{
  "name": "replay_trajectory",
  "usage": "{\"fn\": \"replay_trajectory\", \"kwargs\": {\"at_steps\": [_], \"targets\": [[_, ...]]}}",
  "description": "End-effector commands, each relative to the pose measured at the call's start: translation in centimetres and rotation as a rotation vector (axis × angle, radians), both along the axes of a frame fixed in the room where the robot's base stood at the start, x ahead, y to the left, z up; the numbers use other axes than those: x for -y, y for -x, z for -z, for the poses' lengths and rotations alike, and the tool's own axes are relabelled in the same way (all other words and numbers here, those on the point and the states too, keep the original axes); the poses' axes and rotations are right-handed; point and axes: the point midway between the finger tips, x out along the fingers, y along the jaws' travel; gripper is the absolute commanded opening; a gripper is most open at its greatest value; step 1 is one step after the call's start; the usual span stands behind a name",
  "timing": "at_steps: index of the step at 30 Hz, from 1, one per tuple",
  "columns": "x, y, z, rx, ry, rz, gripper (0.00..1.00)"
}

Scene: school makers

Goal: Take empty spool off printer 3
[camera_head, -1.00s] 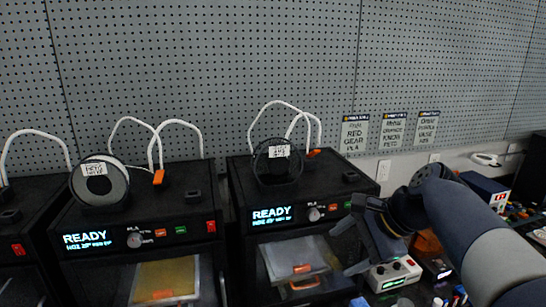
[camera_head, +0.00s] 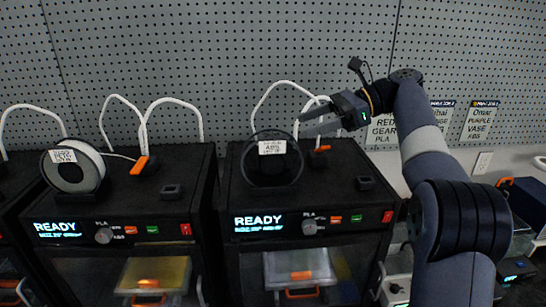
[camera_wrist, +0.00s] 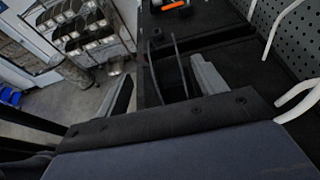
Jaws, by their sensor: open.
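A dark, bare-looking spool (camera_head: 272,148) with a white label stands upright on top of the right-hand black printer (camera_head: 330,185). The label text is too blurred to read surely. My gripper (camera_head: 299,122) is open and empty, up and to the right of the spool, its fingers pointing left toward it. In the wrist view the spool (camera_wrist: 180,68) shows edge-on as thin dark discs, ahead of and between the open fingers (camera_wrist: 162,70). I see no contact. No printer number is legible.
A second printer (camera_head: 130,190) stands left, bearing a spool with pale filament (camera_head: 83,168). White tubes (camera_head: 285,88) arch up behind the right printer's spool, near my gripper. A grey pegboard wall (camera_head: 230,50) is close behind. Shelving with bins (camera_wrist: 85,30) shows in the wrist view.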

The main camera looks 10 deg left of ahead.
Motion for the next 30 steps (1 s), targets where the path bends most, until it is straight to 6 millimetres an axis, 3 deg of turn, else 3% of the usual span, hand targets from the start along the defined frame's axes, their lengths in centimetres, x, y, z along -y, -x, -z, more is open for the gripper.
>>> {"fn": "replay_trajectory", "kwargs": {"at_steps": [6,13,21,30], "targets": [[-3.2,0.9,1.4,0.0,0.001,-0.002,0.66],[-4.8,1.2,2.1,0.001,0.002,-0.001,0.66],[-8.2,1.6,3.8,0.001,0.002,0.0,0.66],[-8.8,1.8,4.0,0.003,0.001,0.001,0.66]]}}
